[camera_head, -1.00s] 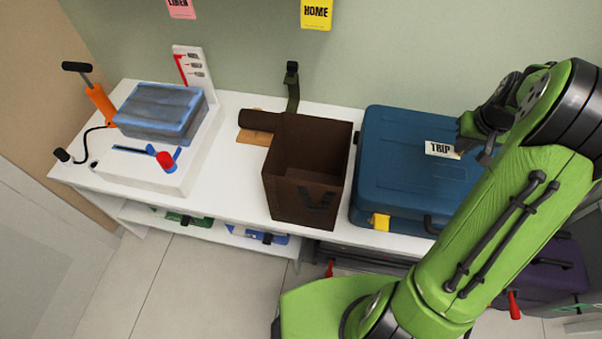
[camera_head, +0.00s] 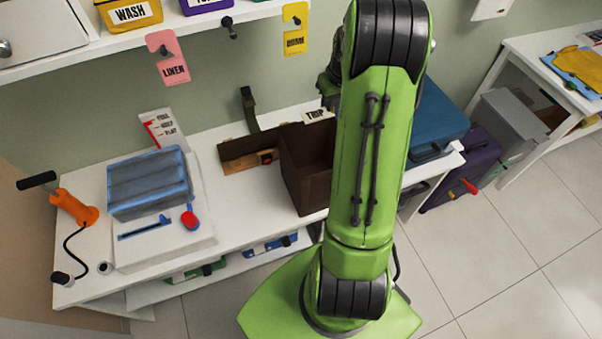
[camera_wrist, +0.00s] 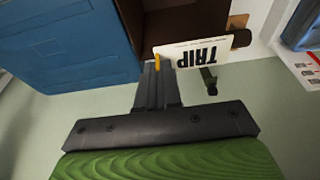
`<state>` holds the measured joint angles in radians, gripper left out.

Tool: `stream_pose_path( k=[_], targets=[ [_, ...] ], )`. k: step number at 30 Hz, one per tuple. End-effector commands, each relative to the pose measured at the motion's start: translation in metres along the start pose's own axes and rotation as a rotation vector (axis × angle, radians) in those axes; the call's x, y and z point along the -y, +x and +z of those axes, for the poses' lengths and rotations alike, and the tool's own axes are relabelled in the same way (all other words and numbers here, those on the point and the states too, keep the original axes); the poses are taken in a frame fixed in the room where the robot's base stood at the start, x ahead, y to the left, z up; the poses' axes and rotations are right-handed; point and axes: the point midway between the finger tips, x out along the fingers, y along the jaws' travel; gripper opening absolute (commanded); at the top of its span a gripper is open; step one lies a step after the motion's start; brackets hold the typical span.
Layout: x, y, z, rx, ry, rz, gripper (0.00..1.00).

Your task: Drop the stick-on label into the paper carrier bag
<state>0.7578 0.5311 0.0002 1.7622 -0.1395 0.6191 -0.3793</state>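The stick-on label is a white card reading TRIP (camera_head: 318,115). In the wrist view the label (camera_wrist: 197,52) is at the tips of my gripper (camera_wrist: 155,68), which is shut on its edge. In the head view my gripper is mostly hidden behind my green arm. The paper carrier bag (camera_head: 301,178) is dark brown, upright and open at the top on the white bench; my arm covers its right side. The label shows by the bag's back rim in the head view. In the wrist view the bag's brown inside (camera_wrist: 180,30) lies beyond the label.
A blue suitcase (camera_head: 434,125) stands right of the bag. A brown roll and board (camera_head: 240,160) lie to its left, with a green strap (camera_head: 250,108) behind. A white machine with a blue-grey block (camera_head: 150,183) fills the left end. Tags hang from the shelf above.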

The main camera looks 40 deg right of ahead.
Motion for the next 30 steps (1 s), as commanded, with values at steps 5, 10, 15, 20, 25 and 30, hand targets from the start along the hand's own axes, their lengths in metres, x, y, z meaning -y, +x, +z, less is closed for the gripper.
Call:
stream_pose_path(
  k=[5, 10, 15, 20, 25, 30],
  targets=[
    [-0.001, 0.025, 0.007, 0.003, 0.002, 0.0, 0.0],
    [0.0, 0.051, 0.014, 0.002, 0.001, -0.001, 0.0],
    [0.0, 0.061, 0.016, 0.002, 0.001, 0.0, 0.0],
    [0.0, 0.059, 0.016, 0.001, 0.001, 0.0, 0.0],
    [0.0, 0.059, 0.015, 0.001, 0.001, 0.0, 0.26],
    [0.0, 0.059, 0.015, 0.001, 0.001, 0.0, 0.34]
  ],
)
